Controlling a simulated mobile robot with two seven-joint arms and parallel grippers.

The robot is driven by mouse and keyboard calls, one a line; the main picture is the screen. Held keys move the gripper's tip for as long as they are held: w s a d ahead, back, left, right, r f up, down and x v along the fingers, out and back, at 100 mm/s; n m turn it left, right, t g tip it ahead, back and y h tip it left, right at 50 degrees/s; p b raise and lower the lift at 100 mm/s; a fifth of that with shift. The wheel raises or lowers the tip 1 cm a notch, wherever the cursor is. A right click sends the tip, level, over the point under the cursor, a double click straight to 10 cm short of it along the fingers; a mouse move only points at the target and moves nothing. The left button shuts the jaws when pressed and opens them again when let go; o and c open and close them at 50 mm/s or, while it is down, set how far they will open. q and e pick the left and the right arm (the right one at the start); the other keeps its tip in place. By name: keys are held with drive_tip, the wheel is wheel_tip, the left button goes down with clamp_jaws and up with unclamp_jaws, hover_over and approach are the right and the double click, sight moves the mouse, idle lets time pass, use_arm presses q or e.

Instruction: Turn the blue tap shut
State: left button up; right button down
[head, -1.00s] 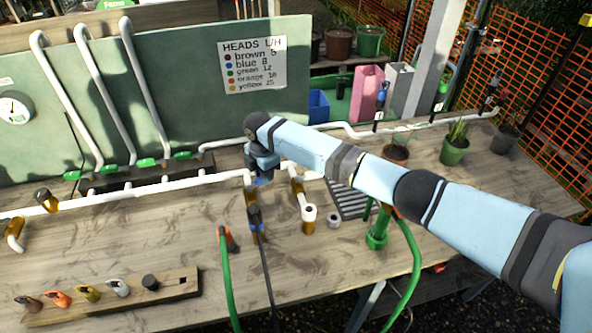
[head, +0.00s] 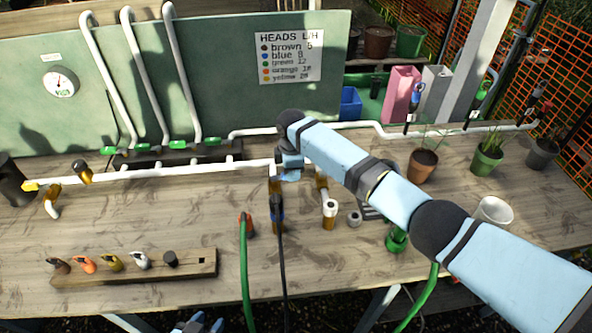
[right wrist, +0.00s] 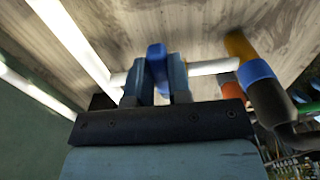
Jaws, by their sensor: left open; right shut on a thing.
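My right arm reaches in from the right in the head view. Its gripper (head: 289,172) is at the white pipe (head: 215,169), above a brass fitting. In the right wrist view the gripper (right wrist: 159,80) is shut on the blue tap's handle (right wrist: 157,62), a flat blue piece between the two fingers. The gripper hides most of the tap in the head view, and I cannot tell how far it is turned. My left gripper (head: 201,324) shows only partly at the bottom edge, open and away from the tap.
A black hose with a blue collar (head: 277,208) and a green hose (head: 244,262) stand close to the tap. A wooden strip (head: 190,268) of coloured heads lies front left. Plant pots and a white cup (head: 494,210) stand at the right.

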drive_tip(key=c, duration=1)
unclamp_jaws()
drive_tip(key=shift+d, duration=0.1)
drive_tip(key=shift+c, duration=0.2)
wheel_tip(320, 180, up, 14)
drive_tip(key=b, duration=0.1)
drive_tip(key=shift+f, duration=0.15)
